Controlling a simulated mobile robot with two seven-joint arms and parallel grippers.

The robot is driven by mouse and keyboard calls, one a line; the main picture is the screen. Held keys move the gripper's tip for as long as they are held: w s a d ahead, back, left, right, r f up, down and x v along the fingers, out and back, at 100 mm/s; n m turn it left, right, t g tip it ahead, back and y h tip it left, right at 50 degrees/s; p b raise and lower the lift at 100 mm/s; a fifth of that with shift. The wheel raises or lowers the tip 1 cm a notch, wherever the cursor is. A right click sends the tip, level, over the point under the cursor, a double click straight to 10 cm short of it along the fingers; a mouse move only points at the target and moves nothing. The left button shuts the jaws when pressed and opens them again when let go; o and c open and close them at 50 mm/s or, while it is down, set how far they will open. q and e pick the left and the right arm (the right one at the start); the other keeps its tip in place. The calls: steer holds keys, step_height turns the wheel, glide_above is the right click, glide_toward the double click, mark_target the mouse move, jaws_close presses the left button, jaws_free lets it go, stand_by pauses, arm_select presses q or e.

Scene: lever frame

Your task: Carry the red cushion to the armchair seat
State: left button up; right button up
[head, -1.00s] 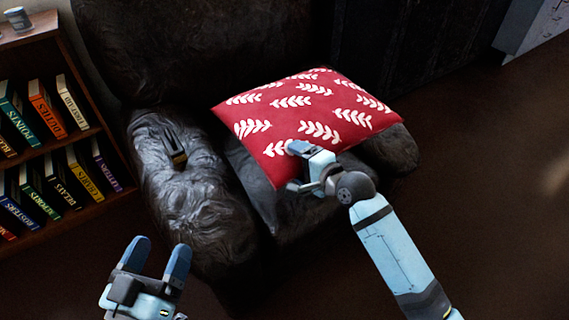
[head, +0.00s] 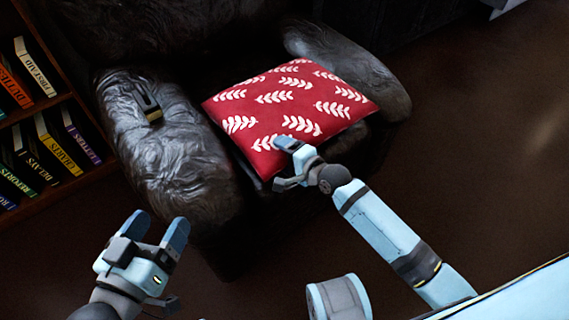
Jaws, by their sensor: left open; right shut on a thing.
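The red cushion (head: 290,102) with white leaf prints is over the seat area of the dark armchair (head: 160,140), between its two armrests. It hides most of the seat, and I cannot tell whether it rests on the seat or is held just above it. My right gripper (head: 282,160) is shut on the cushion's near edge. My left gripper (head: 162,230) is open and empty, in front of the chair's left armrest and apart from it.
A small dark object with a yellowish end (head: 148,102) lies on the left armrest. A wooden bookshelf (head: 88,100) with several labelled books stands at the left. Dark floor (head: 480,130) is clear at the right.

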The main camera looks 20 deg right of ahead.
step_height(320, 180, down, 3)
steer(key=shift+b, duration=0.55)
arm_select(q)
steer(key=shift+w+a+f+m+t, duration=0.2)
steer(key=shift+w+m+t, duration=0.15)
steer(key=shift+m, duration=0.15)
arm_select(e)
steer(key=o, duration=1.3)
steer(key=shift+f, duration=0.1)
